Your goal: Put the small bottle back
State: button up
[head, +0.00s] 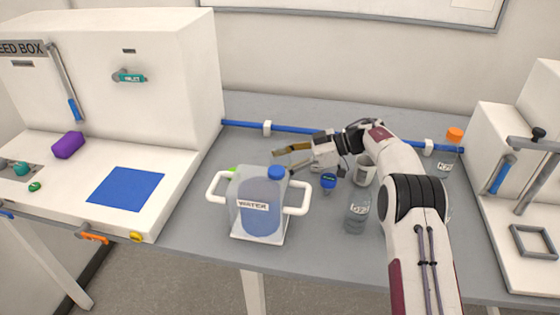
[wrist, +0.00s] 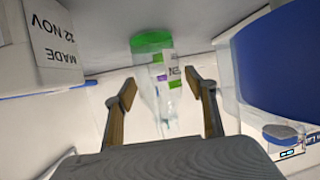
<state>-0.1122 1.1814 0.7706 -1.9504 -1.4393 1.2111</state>
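A small clear bottle with a green cap (wrist: 152,41) and a purple-and-white label stands ahead of my gripper in the wrist view. In the head view only a bit of green (head: 233,169) shows behind the water jug, probably the same bottle's cap. My gripper (head: 280,156) is above the table, just behind the jug. In the wrist view its two tan fingers (wrist: 166,92) are spread, with the bottle seen between them. No finger clearly touches it, and its depth is hard to judge. Another small bottle with a blue cap (head: 328,181) stands right of the jug.
The water jug (head: 248,194) with white handles stands close to my gripper. A beaker (head: 366,172), a clear bottle (head: 356,213) and an orange-capped bottle (head: 453,138) are at right. A white cabinet with a blue mat (head: 125,188) and purple block (head: 68,145) is left. A blue rail (head: 300,129) runs behind.

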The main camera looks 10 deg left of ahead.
jog(key=shift+r, duration=0.15)
jog(key=shift+w+d+r, duration=0.1)
jog(key=shift+d+r, duration=0.1)
jog(key=shift+d, duration=0.25)
jog(key=shift+v, duration=1)
notch_tip(320, 180, up, 6)
jog(key=shift+f, duration=0.25)
jog(key=shift+r, duration=0.8)
